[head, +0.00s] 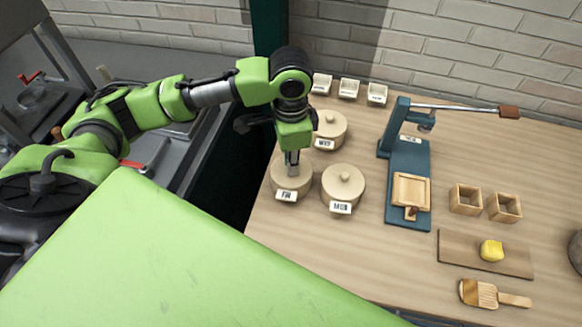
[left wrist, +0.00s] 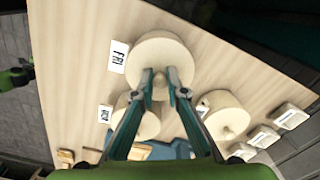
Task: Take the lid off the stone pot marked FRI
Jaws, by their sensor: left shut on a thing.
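The stone pot marked FRI (head: 278,183) is a round cream pot with a white label at the left of the wooden table. It also shows in the left wrist view (left wrist: 172,48), with its FRI label to the left. My left gripper (head: 292,164) points down over the pot. In the left wrist view its two fingers (left wrist: 160,82) are closed on the knob of the pot's lid, which they largely hide. The lid appears to sit on the pot; I see no clear gap. My right gripper is not in view.
Two similar lidded pots stand close by: one to the right (head: 343,184) and one behind (head: 331,125). Small white dishes (head: 348,88) line the wall. A blue lever press (head: 408,160), wooden boxes (head: 465,199) and a board (head: 470,257) with a yellow lump stand further right.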

